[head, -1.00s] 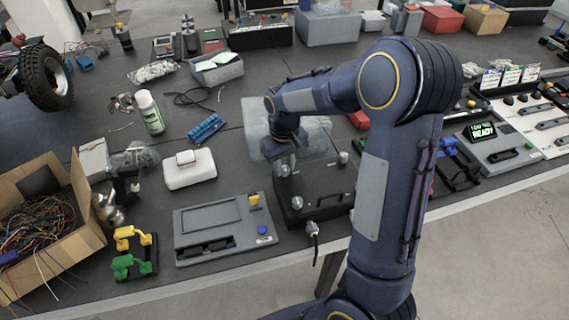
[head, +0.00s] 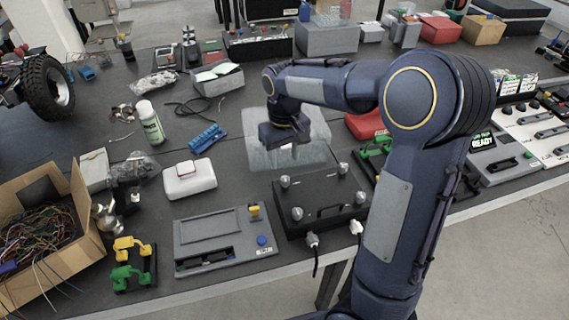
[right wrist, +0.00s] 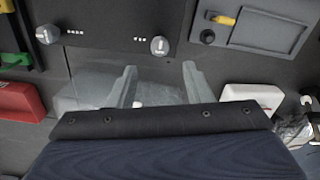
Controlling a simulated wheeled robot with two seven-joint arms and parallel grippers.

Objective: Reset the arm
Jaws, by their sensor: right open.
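My right arm comes in from the lower right in the head view and bends over the bench. Its gripper (head: 283,152) points down above a translucent clear sheet (head: 258,158), just behind the black box with silver knobs (head: 325,210). In the right wrist view the two fingers (right wrist: 160,76) stand apart with nothing between them. The black box (right wrist: 115,22) and the clear sheet (right wrist: 84,88) lie beyond them. My left gripper is not in view.
The dark bench holds a grey panel (head: 215,240), a white case (head: 189,181), a blue part (head: 207,138), a spray can (head: 150,122) and a cardboard box of wires (head: 84,205). A red case (head: 362,126) is partly behind my arm. Bare bench (head: 232,180) shows left of the gripper.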

